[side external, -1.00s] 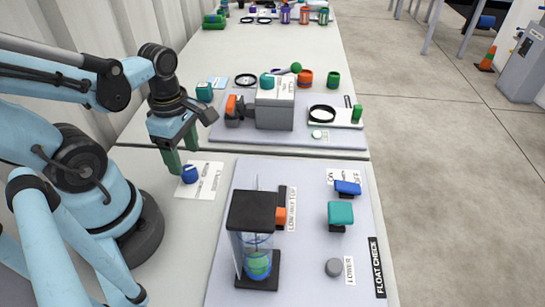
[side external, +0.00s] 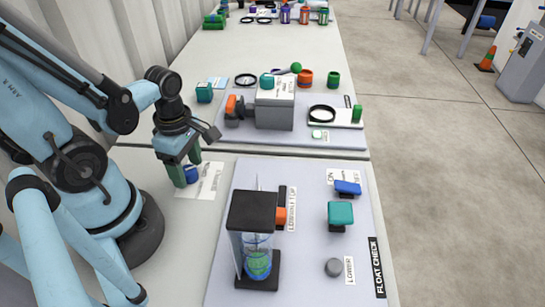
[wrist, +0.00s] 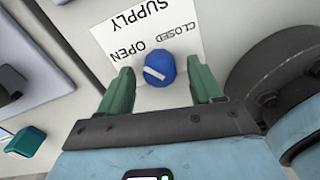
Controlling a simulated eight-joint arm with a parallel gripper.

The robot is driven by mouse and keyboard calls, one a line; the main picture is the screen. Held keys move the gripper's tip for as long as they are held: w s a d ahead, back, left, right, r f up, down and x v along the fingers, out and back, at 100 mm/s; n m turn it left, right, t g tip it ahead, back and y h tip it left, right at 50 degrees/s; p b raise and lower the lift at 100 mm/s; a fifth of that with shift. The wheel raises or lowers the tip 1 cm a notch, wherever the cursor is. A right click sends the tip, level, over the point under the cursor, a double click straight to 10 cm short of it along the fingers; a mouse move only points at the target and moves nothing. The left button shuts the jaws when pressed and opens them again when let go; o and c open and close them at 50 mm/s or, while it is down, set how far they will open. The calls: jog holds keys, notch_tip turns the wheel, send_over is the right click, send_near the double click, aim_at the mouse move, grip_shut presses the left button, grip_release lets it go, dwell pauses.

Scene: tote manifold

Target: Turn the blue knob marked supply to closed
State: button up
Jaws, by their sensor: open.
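The blue knob (side external: 192,174) sits on a white label card (side external: 211,182) near the left edge of the table. In the wrist view the knob (wrist: 159,70) has a pale pointer bar lying slantwise across its top. The card (wrist: 182,25) reads SUPPLY, CLOSED and OPEN, upside down in that view. My gripper (side external: 187,169) is open, its two green fingers pointing down by the knob. In the wrist view my gripper (wrist: 163,88) has one finger on each side of the knob, with a gap on both sides. One finger partly hides the knob in the side view.
A float check panel (side external: 305,265) with a clear cylinder (side external: 258,245), a teal block (side external: 340,213), a blue switch (side external: 347,188) and a grey button (side external: 333,267) stands to the right. Another panel (side external: 340,140) with a grey box lies behind.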

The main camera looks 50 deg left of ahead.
jog(key=c, duration=1.1)
jog(key=shift+o, duration=0.2)
jog(key=shift+m, duration=0.4)
jog(key=m, duration=0.2)
jog(key=shift+m, duration=0.4)
jog(key=m, duration=0.3)
jog(key=shift+m, duration=0.4)
jog(key=m, duration=0.6)
jog(key=shift+m, duration=0.4)
